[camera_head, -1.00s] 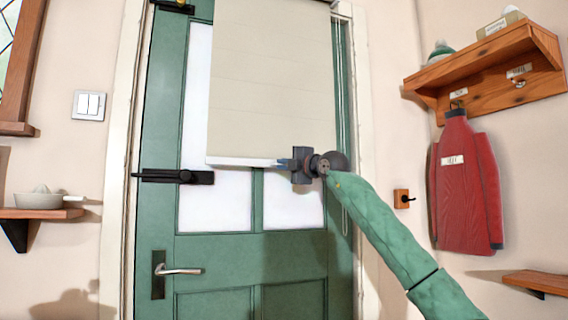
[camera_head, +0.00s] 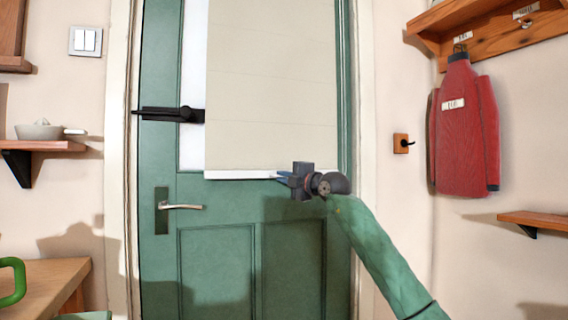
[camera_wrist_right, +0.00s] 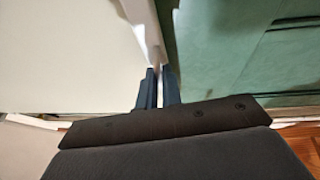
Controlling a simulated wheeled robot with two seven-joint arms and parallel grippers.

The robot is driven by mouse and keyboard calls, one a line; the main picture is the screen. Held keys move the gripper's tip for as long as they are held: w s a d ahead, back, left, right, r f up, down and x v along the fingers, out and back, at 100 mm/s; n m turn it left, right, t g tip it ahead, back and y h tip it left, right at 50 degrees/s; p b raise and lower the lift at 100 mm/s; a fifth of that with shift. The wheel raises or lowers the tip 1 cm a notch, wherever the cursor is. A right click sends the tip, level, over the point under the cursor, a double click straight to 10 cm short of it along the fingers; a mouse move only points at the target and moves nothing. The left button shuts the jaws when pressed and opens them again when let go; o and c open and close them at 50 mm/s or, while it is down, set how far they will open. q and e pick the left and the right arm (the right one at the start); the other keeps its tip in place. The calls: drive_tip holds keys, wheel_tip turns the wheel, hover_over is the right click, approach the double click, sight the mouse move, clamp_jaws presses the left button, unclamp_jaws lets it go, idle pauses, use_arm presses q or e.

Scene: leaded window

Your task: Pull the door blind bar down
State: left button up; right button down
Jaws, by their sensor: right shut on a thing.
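The cream door blind (camera_head: 270,90) hangs over the glass of the green door (camera_head: 215,265). Its white bar (camera_head: 238,175) runs along the bottom edge, roughly level, just below the glazed part. My right gripper (camera_head: 284,177) is shut on the bar, right of its middle. In the right wrist view the two dark fingers (camera_wrist_right: 158,85) close on the white bar (camera_wrist_right: 146,32), with the cream blind (camera_wrist_right: 70,55) on one side and green door on the other. My left gripper is not in view.
A black latch (camera_head: 172,114) crosses the door's left edge, and a metal lever handle (camera_head: 182,206) sits below it. A wooden table (camera_head: 45,290) stands at lower left.

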drive_tip(key=shift+f, duration=0.95)
drive_tip(key=shift+f, duration=0.1)
drive_tip(key=c, duration=1.6)
unclamp_jaws()
drive_tip(key=shift+d, duration=0.1)
drive_tip(key=shift+o, duration=0.2)
drive_tip(key=r+p+v, duration=0.1)
drive_tip(key=v, duration=0.6)
drive_tip(key=shift+s+d+f, duration=0.2)
drive_tip(key=shift+s+f, duration=0.15)
drive_tip(key=shift+f, duration=0.1)
